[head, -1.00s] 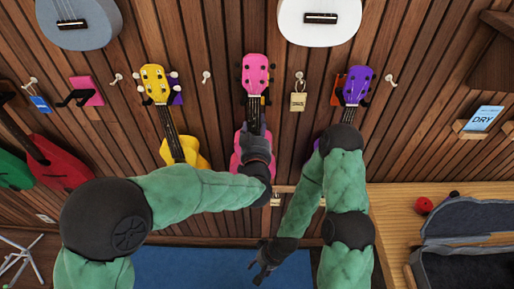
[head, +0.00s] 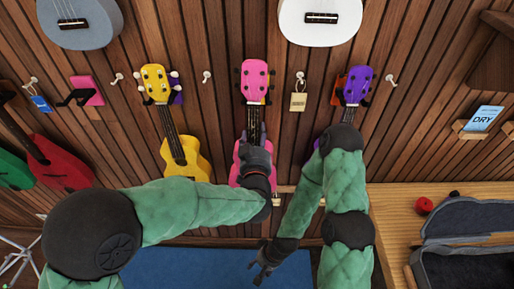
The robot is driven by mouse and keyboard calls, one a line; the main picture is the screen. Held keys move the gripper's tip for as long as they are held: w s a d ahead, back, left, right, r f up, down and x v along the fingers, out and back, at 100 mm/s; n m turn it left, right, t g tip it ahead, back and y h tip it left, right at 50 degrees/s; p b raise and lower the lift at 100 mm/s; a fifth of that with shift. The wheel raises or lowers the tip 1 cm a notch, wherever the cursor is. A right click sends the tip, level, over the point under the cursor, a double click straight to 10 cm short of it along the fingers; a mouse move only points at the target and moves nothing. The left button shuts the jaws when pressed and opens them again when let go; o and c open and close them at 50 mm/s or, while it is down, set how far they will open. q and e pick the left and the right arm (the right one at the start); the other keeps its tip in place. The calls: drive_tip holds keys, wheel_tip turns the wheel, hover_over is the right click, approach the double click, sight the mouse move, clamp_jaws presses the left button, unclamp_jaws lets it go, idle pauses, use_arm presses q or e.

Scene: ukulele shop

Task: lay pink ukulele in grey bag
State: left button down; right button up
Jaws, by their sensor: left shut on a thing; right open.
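The pink ukulele (head: 256,80) is upright in front of the slatted wall in the middle of the head view. My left gripper (head: 254,142) is shut on its neck, just above the body. The hand and forearm hide part of the pink body. A yellow piece shows behind the headstock; I cannot tell whether the ukulele touches it. My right gripper (head: 263,262) is open and empty, low in the middle, apart from the ukulele. The grey bag (head: 472,222) lies open on the wooden counter at the lower right, partly cut off by the picture edge.
A yellow ukulele (head: 178,147) hangs to the left and a purple ukulele (head: 356,84) to the right, partly behind my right arm. Red and green instruments hang at far left. The wooden counter (head: 400,205) has a small red object (head: 424,205). A blue mat (head: 190,268) lies below.

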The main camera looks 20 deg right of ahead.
use_arm(q)
drive_tip(key=shift+r, duration=0.1)
drive_tip(key=shift+v, duration=2.95)
